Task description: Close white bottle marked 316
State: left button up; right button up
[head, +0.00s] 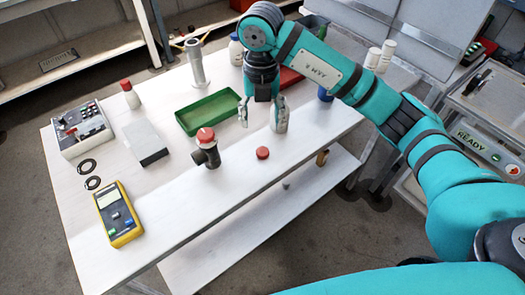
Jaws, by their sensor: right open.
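A pale bottle (281,122) stands on the white table, partly hidden by a finger of my right gripper. I see no cap on it, and no number can be read. A red cap (262,153) lies on the table just in front of this bottle. My right gripper (262,113) points down and is open, with one finger left of the bottle and the other over its upper part; I cannot tell whether it touches. Another white bottle with a red cap (131,95) stands at the back left. My left gripper is not in view.
A green tray (180,125) lies left of the gripper. A dark pipe fitting with a red top (207,150) stands in front of it. A yellow meter (118,215), a control box (80,130) and a grey block (146,142) lie left. The front right tabletop is mostly clear.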

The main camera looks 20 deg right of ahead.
send_over(263, 151)
jog(key=f, duration=0.3)
jog(key=f+p, duration=0.1)
jog(key=f, duration=0.2)
jog(key=shift+a+f, duration=0.2)
jog(key=shift+f, duration=0.15)
jog(key=shift+s+f, duration=0.1)
jog(key=shift+f, duration=0.2)
notch_tip(263, 151, down, 4)
jog(key=shift+d+r+p, duration=0.15)
jog(key=shift+r+p, duration=0.05)
jog(key=shift+p, duration=0.55)
jog(key=shift+f, duration=0.45)
jog(key=c, duration=0.8)
